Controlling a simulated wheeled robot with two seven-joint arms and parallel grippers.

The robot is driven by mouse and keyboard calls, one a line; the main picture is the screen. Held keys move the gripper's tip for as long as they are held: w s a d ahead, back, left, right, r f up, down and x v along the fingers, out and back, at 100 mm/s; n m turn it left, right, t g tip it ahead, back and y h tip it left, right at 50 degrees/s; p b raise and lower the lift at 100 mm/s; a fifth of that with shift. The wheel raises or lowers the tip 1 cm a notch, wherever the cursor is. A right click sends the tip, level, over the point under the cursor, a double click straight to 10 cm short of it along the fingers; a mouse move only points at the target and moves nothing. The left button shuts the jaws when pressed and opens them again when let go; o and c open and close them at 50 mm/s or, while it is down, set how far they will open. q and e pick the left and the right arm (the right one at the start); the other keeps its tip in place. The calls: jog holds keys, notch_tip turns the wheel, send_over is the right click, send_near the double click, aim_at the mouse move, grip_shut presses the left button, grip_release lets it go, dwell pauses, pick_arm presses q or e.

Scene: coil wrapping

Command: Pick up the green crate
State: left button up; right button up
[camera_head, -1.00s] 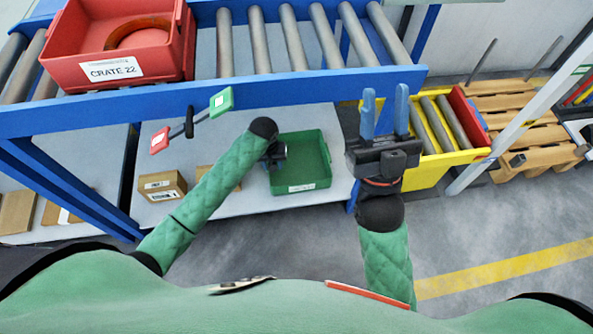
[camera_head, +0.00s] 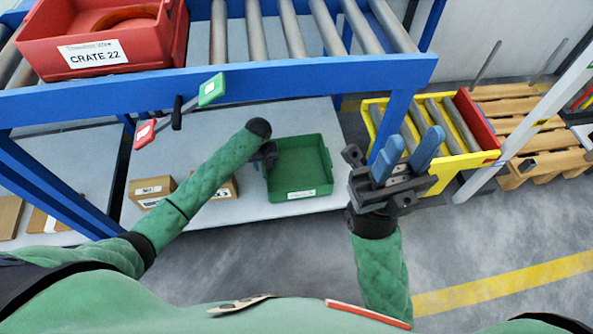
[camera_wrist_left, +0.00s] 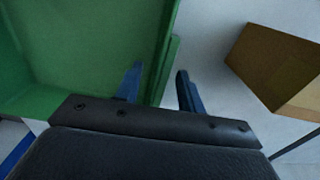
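The green crate (camera_head: 311,192) is open and looks empty. It stands on the grey lower shelf under the roller conveyor. My left gripper (camera_head: 272,158) is at the crate's left wall. In the left wrist view the fingers of my left gripper (camera_wrist_left: 160,88) are apart, with the green crate's wall (camera_wrist_left: 152,50) between them. One finger is inside the crate and the other outside; I cannot tell whether they touch it. My right gripper (camera_head: 408,155) is raised to the right of the crate, its blue fingers apart and empty.
Cardboard boxes (camera_head: 153,190) stand left of the crate. The blue conveyor frame (camera_head: 250,80) runs above the shelf, with a red crate (camera_head: 115,63) on its rollers. A yellow roller stand (camera_head: 447,172) is at the right. The floor in front is clear.

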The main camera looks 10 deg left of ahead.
pick_arm(q)
notch_tip(320, 180, down, 4)
jog(key=shift+s+r+b, duration=0.1)
jog(key=shift+r+b, duration=0.15)
jog(key=shift+b, duration=0.2)
jog(key=shift+r, duration=0.1)
grip_shut()
